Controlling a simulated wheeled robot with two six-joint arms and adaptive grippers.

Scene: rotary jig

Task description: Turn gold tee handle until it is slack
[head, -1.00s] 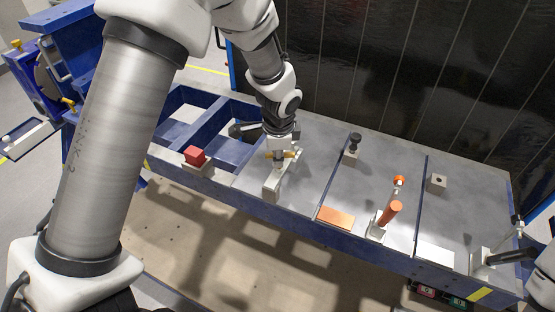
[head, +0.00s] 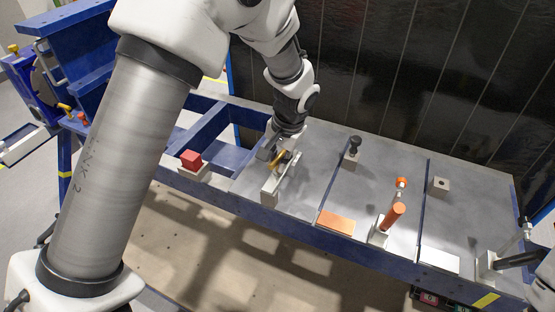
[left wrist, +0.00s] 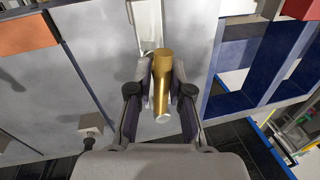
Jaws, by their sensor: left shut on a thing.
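The gold tee handle (head: 279,159) sits on top of a pale metal clamp block (head: 272,192) on the grey bench top. My left gripper (head: 281,154) is over it from above, partly hiding it in the head view. In the left wrist view the gold bar (left wrist: 162,75) lies between the two fingers of my left gripper (left wrist: 162,92), which are shut on it. The bar runs lengthwise between the fingers, its rounded end toward the camera. The threaded part below the handle is hidden, so I cannot tell whether it is tight or slack.
A red block (head: 191,158) sits on a holder to the left. An orange plate (head: 337,223), an orange cylinder handle (head: 393,215) and a black knob (head: 355,142) stand to the right. A small grey block (head: 440,186) is farther right. Blue frame openings lie left of the clamp.

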